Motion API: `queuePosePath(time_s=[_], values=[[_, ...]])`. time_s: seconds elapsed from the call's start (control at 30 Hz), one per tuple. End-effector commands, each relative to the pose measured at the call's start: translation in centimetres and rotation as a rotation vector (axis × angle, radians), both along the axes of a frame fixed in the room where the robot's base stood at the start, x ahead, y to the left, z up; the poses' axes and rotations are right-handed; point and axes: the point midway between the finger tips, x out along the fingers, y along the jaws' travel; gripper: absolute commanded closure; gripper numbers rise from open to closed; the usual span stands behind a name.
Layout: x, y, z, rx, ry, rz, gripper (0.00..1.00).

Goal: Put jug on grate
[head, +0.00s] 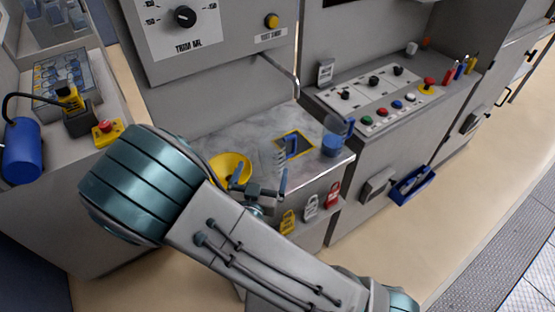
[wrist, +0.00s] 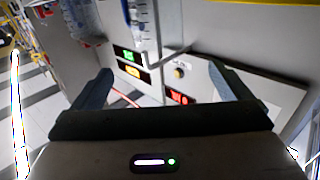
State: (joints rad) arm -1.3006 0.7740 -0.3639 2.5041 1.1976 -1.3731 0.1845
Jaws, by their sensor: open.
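A clear, blue-tinted jug (head: 332,140) with a blue handle stands at the right end of the grey marbled worktop. A second blue handle (head: 292,146) with pale scale marks beside it shows just left of it; its see-through body is hard to make out. A dark square grate (head: 297,140) with a yellow border lies behind that handle; I cannot tell whether anything rests on it. My gripper (head: 260,180) is open and appears empty, in front of the worktop and left of the blue-tinted jug. Its two spread fingers show in the wrist view (wrist: 165,88).
A yellow bowl or funnel (head: 231,167) sits close to my gripper on the left. Padlock-shaped tags (head: 311,206) hang on the worktop's front. A control panel (head: 382,92) with knobs and buttons stands to the right. A metal pipe (head: 291,80) comes down behind the worktop.

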Motion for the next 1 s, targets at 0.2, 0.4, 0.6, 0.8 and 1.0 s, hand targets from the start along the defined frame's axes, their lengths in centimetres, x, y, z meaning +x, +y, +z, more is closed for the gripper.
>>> queuePosePath(time_s=[0.2, 0.4, 0.6, 0.8, 1.0], values=[[0.7, 0.0, -0.5, 0.005, -0.002, 0.000, 0.03], [1.2, -0.2, -0.5, 0.005, -0.001, 0.000, 0.03], [1.7, -0.6, -0.6, 0.005, 0.000, 0.000, 0.03], [4.4, -1.4, 0.0, -0.002, 0.001, -0.005, 0.03], [7.0, -1.9, 0.0, -0.001, 0.002, -0.002, 0.03]])
